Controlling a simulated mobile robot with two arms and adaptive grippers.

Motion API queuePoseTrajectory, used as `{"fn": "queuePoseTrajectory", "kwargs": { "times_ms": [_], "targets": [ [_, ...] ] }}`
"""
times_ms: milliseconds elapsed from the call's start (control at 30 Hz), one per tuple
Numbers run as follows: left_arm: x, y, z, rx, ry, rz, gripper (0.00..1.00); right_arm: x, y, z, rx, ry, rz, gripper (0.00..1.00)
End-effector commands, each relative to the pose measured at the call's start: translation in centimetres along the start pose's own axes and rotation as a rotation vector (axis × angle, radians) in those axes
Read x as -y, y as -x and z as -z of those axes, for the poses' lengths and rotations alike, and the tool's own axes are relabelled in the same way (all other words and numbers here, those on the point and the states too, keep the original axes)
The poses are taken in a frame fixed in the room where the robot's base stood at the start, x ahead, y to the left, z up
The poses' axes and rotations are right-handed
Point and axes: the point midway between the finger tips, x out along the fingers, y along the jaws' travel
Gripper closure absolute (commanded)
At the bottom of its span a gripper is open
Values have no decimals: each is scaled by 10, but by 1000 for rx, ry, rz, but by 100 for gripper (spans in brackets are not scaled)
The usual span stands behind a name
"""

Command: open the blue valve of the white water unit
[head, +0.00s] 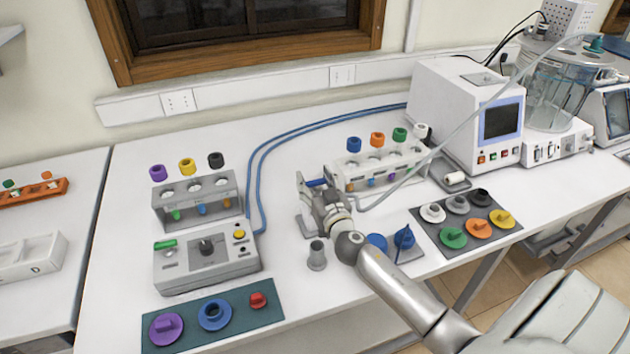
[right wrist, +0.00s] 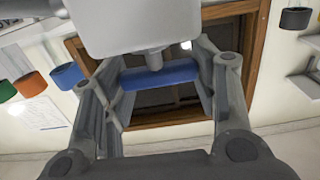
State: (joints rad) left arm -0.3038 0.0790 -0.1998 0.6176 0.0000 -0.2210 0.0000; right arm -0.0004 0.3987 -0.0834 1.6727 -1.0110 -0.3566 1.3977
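My right gripper (head: 318,192) is over the middle of the table, beside the blue valve handle (head: 316,182), which is largely hidden by the gripper in the head view. In the right wrist view the blue bar handle (right wrist: 160,75) lies crosswise between the spread fingers of my right gripper (right wrist: 160,90). Its ends are close to both fingers; I cannot tell if they touch. A short grey stem joins the handle to a white body (right wrist: 140,25), apparently the water unit, mostly hidden in the head view. My left gripper is not in view.
A white rack (head: 378,172) with coloured caps stands just behind the gripper. A grey cylinder (head: 317,255) stands in front of it. A blue-handled part (head: 404,238) is close to my arm. A control box (head: 205,262) and a teal mat (head: 262,318) are at left.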

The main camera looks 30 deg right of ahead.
Motion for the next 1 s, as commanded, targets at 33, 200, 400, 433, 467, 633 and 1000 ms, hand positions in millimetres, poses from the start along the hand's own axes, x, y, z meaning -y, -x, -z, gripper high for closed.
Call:
{"fn": "queuePoseTrajectory", "kwargs": {
  "times_ms": [33, 200, 400, 433, 467, 633, 1000],
  "targets": [
    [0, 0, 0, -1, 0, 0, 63, 0, 0, 0, 0, 0, 0, 62],
    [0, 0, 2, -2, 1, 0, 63, 0, 0, 0, 0, 0, 2, 69],
    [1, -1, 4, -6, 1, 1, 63, -1, 0, -1, 1, 1, 38, 69],
    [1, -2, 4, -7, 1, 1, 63, -1, 0, -1, 1, 1, 49, 69],
    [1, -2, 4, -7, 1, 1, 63, -1, 0, -1, 1, 1, 62, 69],
    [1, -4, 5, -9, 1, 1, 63, -2, 0, 0, 0, 3, 168, 69],
    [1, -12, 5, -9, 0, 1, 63, -3, -2, -1, 2, 8, 506, 69]
  ]
}}
